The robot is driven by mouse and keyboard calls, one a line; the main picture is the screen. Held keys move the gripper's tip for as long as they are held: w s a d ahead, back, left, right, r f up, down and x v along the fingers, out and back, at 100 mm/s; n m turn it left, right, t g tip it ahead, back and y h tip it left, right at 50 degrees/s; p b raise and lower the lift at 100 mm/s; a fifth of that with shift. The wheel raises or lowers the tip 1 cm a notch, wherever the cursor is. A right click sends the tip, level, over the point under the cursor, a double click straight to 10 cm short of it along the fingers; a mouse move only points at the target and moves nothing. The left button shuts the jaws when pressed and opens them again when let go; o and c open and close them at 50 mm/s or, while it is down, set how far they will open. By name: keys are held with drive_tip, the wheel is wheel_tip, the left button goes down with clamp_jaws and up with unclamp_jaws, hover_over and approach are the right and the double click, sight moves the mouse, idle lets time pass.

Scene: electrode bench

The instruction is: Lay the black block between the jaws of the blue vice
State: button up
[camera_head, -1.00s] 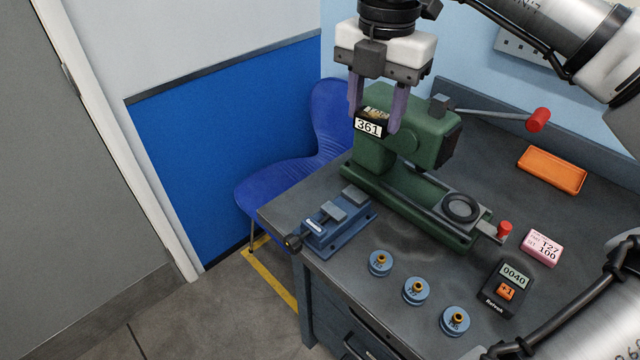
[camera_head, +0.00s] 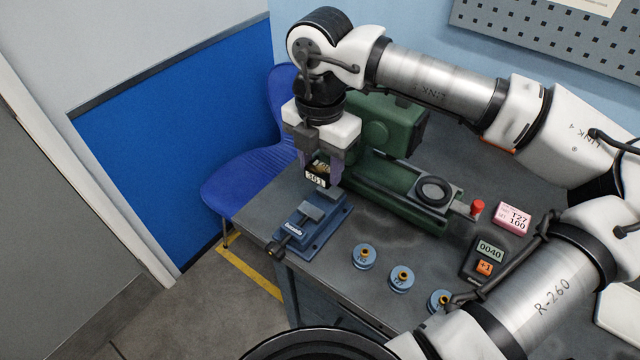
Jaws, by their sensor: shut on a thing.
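My gripper (camera_head: 319,170) points down and is shut on the black block (camera_head: 316,181), which carries a white label with a number on its front. The block is held in the air, above and just behind the blue vice (camera_head: 307,224), and seems apart from it. The vice sits at the left front corner of the bench, with grey jaws on top and a dark screw knob at its lower left. I cannot tell how wide the gap between its jaws is. The gripper's fingers hide part of the block's sides.
A green machine (camera_head: 385,135) with a long bed stands right behind my gripper. Several round blue holders, one of them here (camera_head: 364,256), stand along the bench front (camera_head: 320,272). A dark counter box (camera_head: 487,256) and a pink display (camera_head: 512,217) are at the right. A blue chair (camera_head: 255,165) is beyond the left edge.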

sight(320, 205)
wheel_tip(320, 205, down, 7)
drive_tip(key=shift+r+p, duration=0.2)
drive_tip(key=shift+p, duration=0.4)
drive_tip(key=shift+f, duration=0.35)
drive_tip(key=shift+f+b, duration=0.2)
drive_tip(key=shift+b, duration=0.1)
drive_tip(key=o, duration=1.2)
drive_tip(key=shift+r, duration=0.1)
drive_tip(key=shift+r, duration=0.1)
drive_tip(key=shift+r+p, duration=0.2)
drive_tip(key=shift+p, duration=0.3)
wheel_tip(320, 205, up, 12)
drive_tip(key=b, duration=0.2)
drive_tip(key=shift+f+b, duration=0.15)
drive_tip(key=shift+b, duration=0.15)
drive_tip(key=shift+s+f, duration=0.1)
